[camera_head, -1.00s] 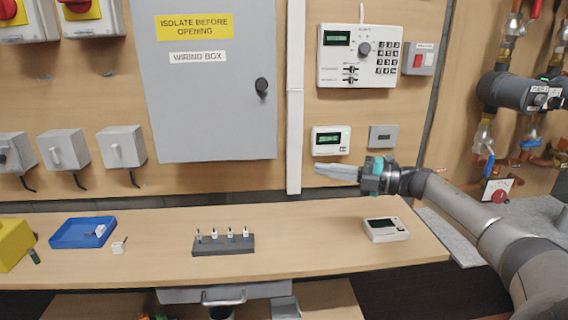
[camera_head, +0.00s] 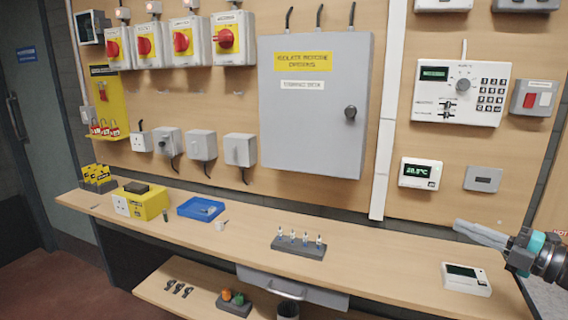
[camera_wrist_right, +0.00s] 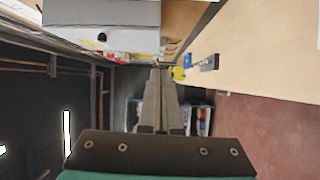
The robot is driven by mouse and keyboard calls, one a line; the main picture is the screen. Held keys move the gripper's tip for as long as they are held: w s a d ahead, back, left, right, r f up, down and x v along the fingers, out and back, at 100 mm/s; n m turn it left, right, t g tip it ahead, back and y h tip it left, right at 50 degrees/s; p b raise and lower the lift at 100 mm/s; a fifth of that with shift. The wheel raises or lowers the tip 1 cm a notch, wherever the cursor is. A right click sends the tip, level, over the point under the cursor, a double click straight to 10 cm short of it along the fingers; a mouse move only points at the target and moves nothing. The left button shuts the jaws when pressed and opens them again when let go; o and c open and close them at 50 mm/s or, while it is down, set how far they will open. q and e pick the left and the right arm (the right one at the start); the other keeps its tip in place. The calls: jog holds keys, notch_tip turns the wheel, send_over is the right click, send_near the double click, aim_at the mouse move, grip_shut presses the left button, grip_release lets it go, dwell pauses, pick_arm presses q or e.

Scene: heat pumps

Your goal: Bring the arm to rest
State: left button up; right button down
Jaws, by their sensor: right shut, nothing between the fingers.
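My right gripper (camera_head: 482,236) is at the right edge of the head view, above the right part of the bench and pointing left. Its fingers are together with nothing between them. In the right wrist view its fingers (camera_wrist_right: 159,100) also lie side by side, closed and empty. A white handheld device (camera_head: 466,279) lies on the bench below the gripper, apart from it. My left gripper is not in view.
The bench (camera_head: 370,262) holds a dark block with small upright pieces (camera_head: 299,249), a blue tray (camera_head: 201,209) and a yellow box (camera_head: 143,203). Behind it are a grey wiring box (camera_head: 310,130) and a thermostat (camera_head: 420,174). The bench between block and device is clear.

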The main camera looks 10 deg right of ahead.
jog(key=w+a+f+m+t+h, duration=0.2)
jog(key=w+a+f+m+h, duration=0.1)
jog(key=w+a+f+m, duration=0.25)
jog(key=s+a+f+m+g+h, duration=0.2)
jog(key=s+a+f+m+h, duration=0.25)
jog(key=f, duration=0.25)
jog(key=s+a+f+m+g+h, duration=0.2)
jog(key=s+a+f+m+h, duration=0.1)
jog(key=s+a+f+m, duration=0.25)
jog(key=s+a+f+m+g+y, duration=0.1)
jog(key=s+a+f+m+g, duration=0.2)
jog(key=s+a+g, duration=0.55)
jog(key=s+a+f+m+g, duration=0.25)
jog(key=s+a, duration=0.35)
jog(key=s, duration=0.7)
notch_tip(320, 180, down, 23)
jog(key=s, duration=0.2)
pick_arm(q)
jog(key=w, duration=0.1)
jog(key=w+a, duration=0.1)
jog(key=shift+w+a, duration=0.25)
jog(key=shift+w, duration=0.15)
pick_arm(e)
jog(key=s+d+f+g, duration=0.1)
jog(key=s+d+f, duration=0.1)
jog(key=s+f, duration=1.1)
jog(key=shift+s+d+f+g, duration=0.3)
jog(key=shift+s+d+f, duration=0.1)
jog(key=shift+s, duration=0.75)
